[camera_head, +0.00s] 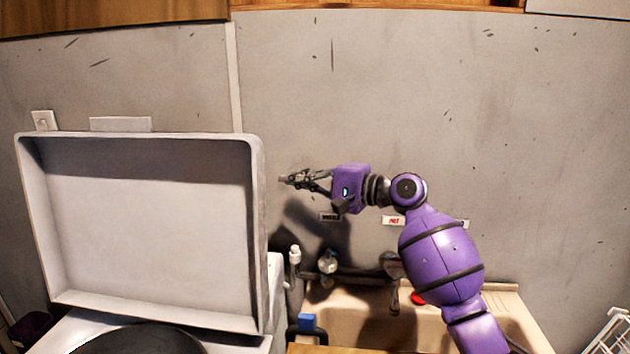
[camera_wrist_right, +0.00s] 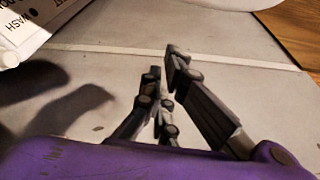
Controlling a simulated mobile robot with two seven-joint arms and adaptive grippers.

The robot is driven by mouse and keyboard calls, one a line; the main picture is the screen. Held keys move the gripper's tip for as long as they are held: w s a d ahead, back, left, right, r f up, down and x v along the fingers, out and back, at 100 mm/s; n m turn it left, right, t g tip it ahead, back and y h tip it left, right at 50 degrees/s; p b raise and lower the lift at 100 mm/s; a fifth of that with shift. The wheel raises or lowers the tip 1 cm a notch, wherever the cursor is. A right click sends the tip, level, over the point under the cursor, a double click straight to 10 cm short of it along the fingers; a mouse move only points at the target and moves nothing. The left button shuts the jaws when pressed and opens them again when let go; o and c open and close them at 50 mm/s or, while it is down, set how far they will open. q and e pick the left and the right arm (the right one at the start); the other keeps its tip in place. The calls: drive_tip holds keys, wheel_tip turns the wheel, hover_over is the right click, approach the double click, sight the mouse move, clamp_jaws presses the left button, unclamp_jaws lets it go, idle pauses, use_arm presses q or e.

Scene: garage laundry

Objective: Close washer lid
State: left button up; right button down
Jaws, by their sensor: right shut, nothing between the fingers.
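The washer lid (camera_head: 150,225) is a large pale panel with a raised rim. It stands upright and open at the left of the head view, above the washer body (camera_head: 60,338), whose dark round opening (camera_head: 145,341) shows at the bottom edge. My right gripper (camera_head: 284,180) is shut and empty. It points left, just right of the lid's upper right edge, with a gap between them. In the wrist view, the gripper fingers (camera_wrist_right: 163,62) show against the grey wall, with nothing between them. My left gripper is not in view.
A beige utility sink (camera_head: 360,325) with pipes and a faucet (camera_head: 328,262) stands right of the washer, below my right arm. The grey wall (camera_head: 540,130) is behind. A white wire rack (camera_head: 612,335) is at the lower right. Wooden cabinets (camera_head: 110,15) hang above.

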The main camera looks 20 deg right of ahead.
use_arm(q)
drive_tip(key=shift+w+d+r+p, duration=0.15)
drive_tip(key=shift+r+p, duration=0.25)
drive_tip(key=shift+p, duration=0.05)
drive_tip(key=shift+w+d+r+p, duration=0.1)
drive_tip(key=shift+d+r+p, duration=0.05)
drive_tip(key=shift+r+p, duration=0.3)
use_arm(e)
drive_tip(key=a, duration=0.1)
drive_tip(key=s+a, duration=0.1)
drive_tip(key=a, duration=0.1)
drive_tip(key=shift+s+a+r, duration=0.2)
drive_tip(key=shift+s+a, duration=0.15)
